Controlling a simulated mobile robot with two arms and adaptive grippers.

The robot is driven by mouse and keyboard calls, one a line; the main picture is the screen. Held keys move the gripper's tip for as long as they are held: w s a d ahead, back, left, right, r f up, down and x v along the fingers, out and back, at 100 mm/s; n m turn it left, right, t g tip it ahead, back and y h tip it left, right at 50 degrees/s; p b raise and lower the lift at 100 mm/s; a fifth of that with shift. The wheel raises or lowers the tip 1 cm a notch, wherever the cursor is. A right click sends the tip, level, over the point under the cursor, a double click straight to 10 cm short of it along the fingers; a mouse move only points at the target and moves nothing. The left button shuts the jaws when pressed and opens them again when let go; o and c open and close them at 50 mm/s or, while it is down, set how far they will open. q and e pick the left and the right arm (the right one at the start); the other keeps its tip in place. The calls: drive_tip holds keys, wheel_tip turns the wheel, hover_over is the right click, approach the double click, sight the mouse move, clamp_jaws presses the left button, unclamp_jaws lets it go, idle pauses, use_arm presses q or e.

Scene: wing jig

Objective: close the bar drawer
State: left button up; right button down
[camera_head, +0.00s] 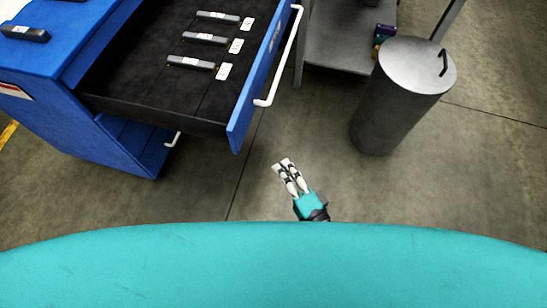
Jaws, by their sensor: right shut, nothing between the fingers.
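The bar drawer (120,103) of the blue cabinet stands pulled out at the upper left. Its dark lined inside holds a few grey bars with white labels. Its blue front (245,110) faces right and carries a white bar handle (286,58). My right gripper (282,164) is shut and empty, over the floor below and to the right of the drawer front, apart from the handle. My left gripper is not in view.
Another white handle (173,139) shows low on the blue cabinet (115,150). A grey metal bin (385,105) stands at the right, beside a grey shelf unit (335,50) with small boxes. The floor between the drawer and bin is clear.

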approach(243, 127)
drive_tip(key=w+d, duration=0.1)
drive_tip(key=w, duration=0.3)
drive_tip(key=a+p, duration=0.1)
drive_tip(key=a, duration=0.2)
drive_tip(key=shift+w+a, duration=0.2)
drive_tip(key=shift+a, duration=0.05)
